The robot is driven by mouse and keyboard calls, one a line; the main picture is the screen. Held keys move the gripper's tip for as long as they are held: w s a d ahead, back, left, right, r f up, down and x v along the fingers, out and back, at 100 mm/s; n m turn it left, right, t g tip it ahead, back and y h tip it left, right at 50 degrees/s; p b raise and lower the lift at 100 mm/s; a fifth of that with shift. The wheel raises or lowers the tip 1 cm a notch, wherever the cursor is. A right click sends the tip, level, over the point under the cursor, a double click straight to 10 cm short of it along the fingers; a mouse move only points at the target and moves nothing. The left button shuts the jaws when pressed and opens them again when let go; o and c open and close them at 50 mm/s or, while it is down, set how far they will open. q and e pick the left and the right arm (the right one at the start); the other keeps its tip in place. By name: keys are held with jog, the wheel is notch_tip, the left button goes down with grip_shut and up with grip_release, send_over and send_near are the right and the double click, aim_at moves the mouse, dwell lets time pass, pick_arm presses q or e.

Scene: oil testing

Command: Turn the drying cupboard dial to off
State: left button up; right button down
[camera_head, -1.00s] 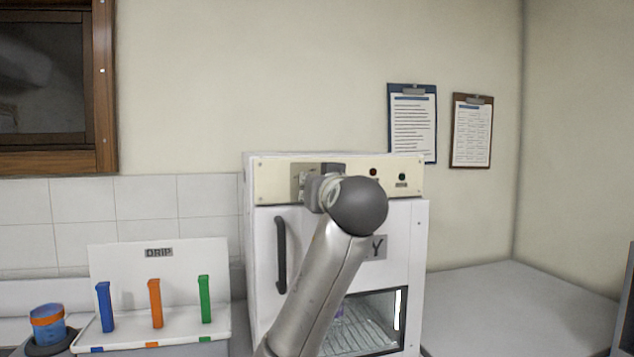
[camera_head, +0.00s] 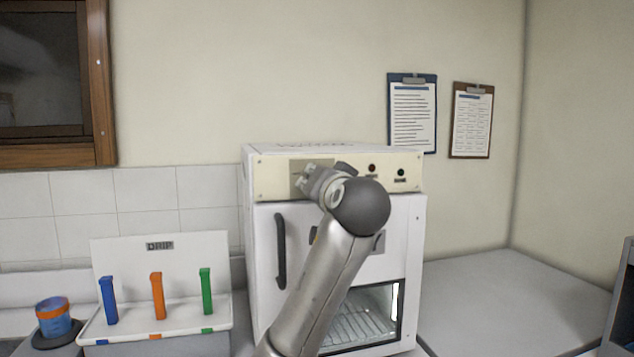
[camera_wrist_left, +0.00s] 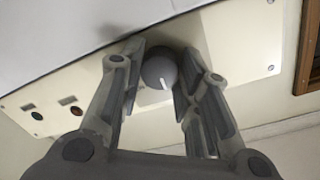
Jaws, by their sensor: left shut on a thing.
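The drying cupboard (camera_head: 409,250) is a white box on the counter with a cream control strip along its top. The dial (camera_wrist_left: 157,76), a round grey knob with a white pointer line, shows in the left wrist view between my fingers. In that view the line points down and slightly right. My left gripper (camera_wrist_left: 161,67) is shut on the dial, one finger on each side. In the head view my left gripper (camera_head: 322,181) is at the control strip, tilted, and it and the wrist hide the dial. My right gripper is not in view.
The cupboard has a dark vertical handle (camera_head: 281,250) and a window (camera_head: 365,318) below my arm. A white DRIP rack (camera_head: 217,255) with blue, orange and green uprights stands left, beside a blue jar (camera_head: 52,318).

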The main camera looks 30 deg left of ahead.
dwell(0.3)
pick_arm(q)
jog(key=o, duration=0.7)
jog(key=shift+o, duration=0.2)
jog(key=v, duration=1.2)
jog(key=shift+f, duration=0.1)
